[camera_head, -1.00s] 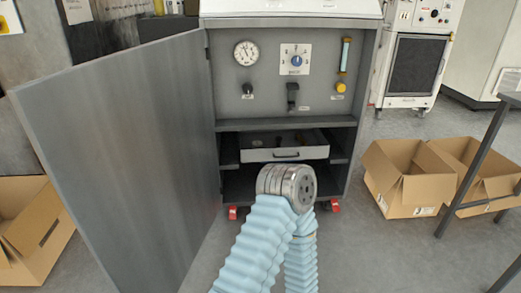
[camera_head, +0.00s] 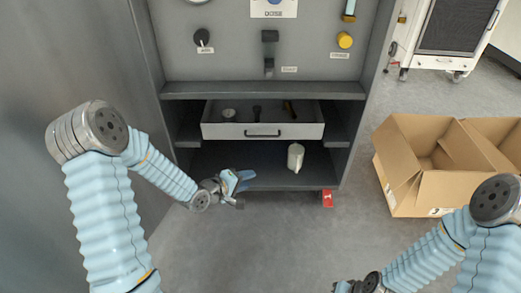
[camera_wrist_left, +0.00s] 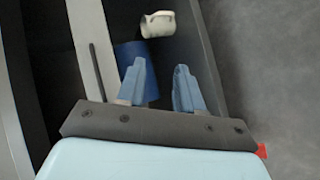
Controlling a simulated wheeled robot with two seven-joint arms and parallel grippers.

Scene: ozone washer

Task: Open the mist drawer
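The mist drawer (camera_head: 219,131) is a light grey drawer in the cabinet's middle bay. Its dark bar handle (camera_head: 263,134) is on the front panel, and small items show inside it. How far out it stands I cannot tell. My left gripper (camera_head: 243,180) is below and left of the handle, in front of the lower shelf, not touching the handle. In the left wrist view my left gripper (camera_wrist_left: 159,78) has its blue fingers apart with nothing between them; the handle (camera_wrist_left: 98,70) is left of them. My right gripper (camera_head: 345,287) is at the bottom edge, mostly cut off.
A white mug (camera_head: 296,157) stands on the lower shelf (camera_head: 262,168), and a blue object (camera_wrist_left: 128,57) shows near the left finger. The open cabinet door (camera_head: 70,80) fills the left. Cardboard boxes (camera_head: 405,165) sit on the floor at right.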

